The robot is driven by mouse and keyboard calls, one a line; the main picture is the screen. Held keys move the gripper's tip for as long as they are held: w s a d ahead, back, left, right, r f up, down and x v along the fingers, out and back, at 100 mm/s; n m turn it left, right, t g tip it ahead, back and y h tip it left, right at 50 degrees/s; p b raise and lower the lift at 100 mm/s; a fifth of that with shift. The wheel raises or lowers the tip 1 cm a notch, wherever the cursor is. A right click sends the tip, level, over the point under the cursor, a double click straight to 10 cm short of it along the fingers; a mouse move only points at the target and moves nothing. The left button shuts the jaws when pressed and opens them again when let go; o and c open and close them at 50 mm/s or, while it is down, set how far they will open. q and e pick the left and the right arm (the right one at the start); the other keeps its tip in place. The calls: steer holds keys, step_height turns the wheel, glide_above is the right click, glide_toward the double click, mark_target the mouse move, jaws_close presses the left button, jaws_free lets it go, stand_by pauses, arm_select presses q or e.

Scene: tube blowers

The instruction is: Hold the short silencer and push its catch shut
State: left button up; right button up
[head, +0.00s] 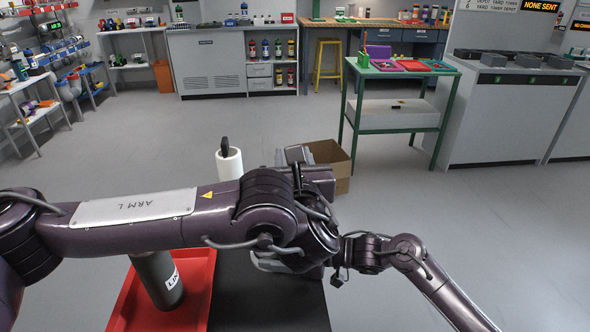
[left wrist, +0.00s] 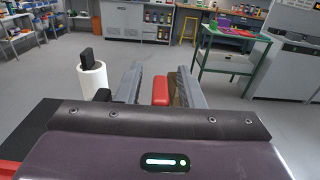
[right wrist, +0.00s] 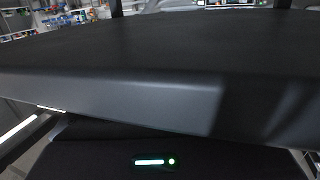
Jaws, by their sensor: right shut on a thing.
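My left gripper (left wrist: 160,88) points away from me, its grey fingers apart. A small red block (left wrist: 160,90) shows between them with a gap on each side; I cannot tell whether it is the catch. In the head view my left forearm hides most of the work area. My right gripper (head: 277,262) is mostly hidden behind it. In the right wrist view a large dark grey body (right wrist: 150,95) with a flat top fills the picture, and my right gripper is shut on it. It is too close to tell its whole shape or to confirm it is the short silencer.
A dark grey labelled cylinder (head: 157,280) stands in a red tray (head: 125,310) on the left. A black surface (head: 262,312) lies right of the tray. A white cylinder with a dark top (head: 229,163) stands behind my left arm. A cardboard box (head: 341,170) is beyond.

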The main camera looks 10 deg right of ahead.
arm_select(q)
steer(key=s, duration=1.1)
steer(key=shift+s, duration=0.35)
steer(key=shift+a, duration=0.1)
arm_select(e)
steer(key=o, duration=0.8)
